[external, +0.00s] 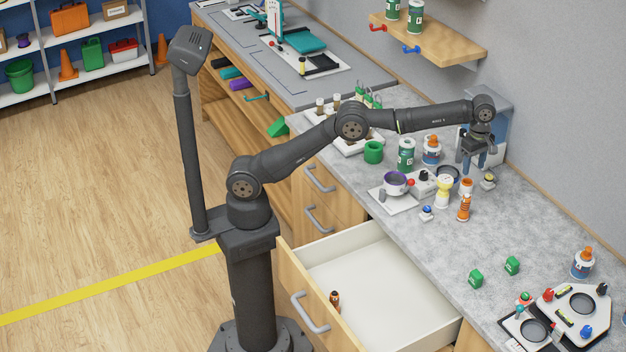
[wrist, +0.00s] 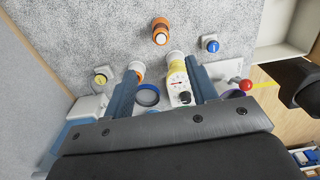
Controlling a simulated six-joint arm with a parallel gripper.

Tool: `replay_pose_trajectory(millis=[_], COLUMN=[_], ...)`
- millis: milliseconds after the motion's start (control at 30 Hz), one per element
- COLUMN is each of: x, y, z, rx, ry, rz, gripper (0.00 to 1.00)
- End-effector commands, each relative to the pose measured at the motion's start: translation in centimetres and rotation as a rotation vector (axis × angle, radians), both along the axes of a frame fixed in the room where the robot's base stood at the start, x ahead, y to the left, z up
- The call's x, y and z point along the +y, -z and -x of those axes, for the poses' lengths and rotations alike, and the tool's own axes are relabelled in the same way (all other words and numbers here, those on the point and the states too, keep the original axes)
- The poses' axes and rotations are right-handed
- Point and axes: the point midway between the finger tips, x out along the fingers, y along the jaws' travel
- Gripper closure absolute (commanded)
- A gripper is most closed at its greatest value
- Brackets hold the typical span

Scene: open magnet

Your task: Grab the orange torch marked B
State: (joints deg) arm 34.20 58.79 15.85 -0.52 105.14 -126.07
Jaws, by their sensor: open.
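An orange torch (external: 464,207) with a pale top stands upright on the grey counter in the external view. In the wrist view it appears to be the orange round thing (wrist: 160,32), ahead of the fingers. No letter B is readable. A second orange-and-white item (external: 466,186) stands just behind it, near the left finger in the wrist view (wrist: 137,68). A yellow-and-white torch-like item (external: 443,190) stands to the left. My gripper (external: 472,165) points down above the counter behind these, open and apparently empty; its fingers also show in the wrist view (wrist: 163,73).
A blue button (external: 426,212) and a yellow button (external: 488,181) sit close by. The drawer (external: 370,275) below is open. Counter towards the green blocks (external: 476,277) is clear.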

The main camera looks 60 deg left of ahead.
Motion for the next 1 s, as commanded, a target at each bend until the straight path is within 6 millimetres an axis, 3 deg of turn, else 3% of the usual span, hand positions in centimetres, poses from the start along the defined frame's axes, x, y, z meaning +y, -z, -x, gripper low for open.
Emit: replay_pose_trajectory(millis=[267, 700, 1000], x=[-0.1, -0.1, 0.0], y=[2.5, 11.0, 13.6], z=[0.2, 0.1, 0.1], rx=[0.000, 0.000, 0.000], ry=[-0.005, -0.005, -0.005], rz=[-0.012, -0.011, -0.010], gripper=[0.47, 0.47, 0.47])
